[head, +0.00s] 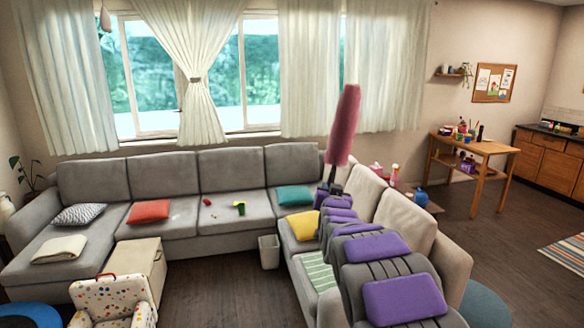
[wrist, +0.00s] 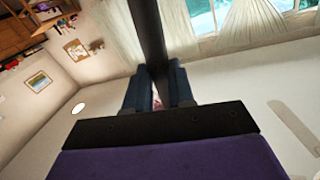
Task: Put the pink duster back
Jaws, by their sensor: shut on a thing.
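The pink duster (head: 344,125) stands nearly upright in the head view, its fluffy head up and leaning slightly right, in front of the curtain and window. My gripper (head: 331,187) is shut on its dark handle below the pink head. In the wrist view, the two blue-grey fingers (wrist: 158,88) close around a dark bar (wrist: 148,35), which looks like the handle. A small pinkish patch shows between the fingers. The duster's lower end is hidden. No holder for the duster can be made out.
A grey corner sofa (head: 170,185) with cushions fills the middle. A small bin (head: 269,252) and a dotted armchair (head: 112,300) stand before it. A wooden table (head: 475,145) with small items stands at the right. Open floor (head: 515,235) lies right of the sofa.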

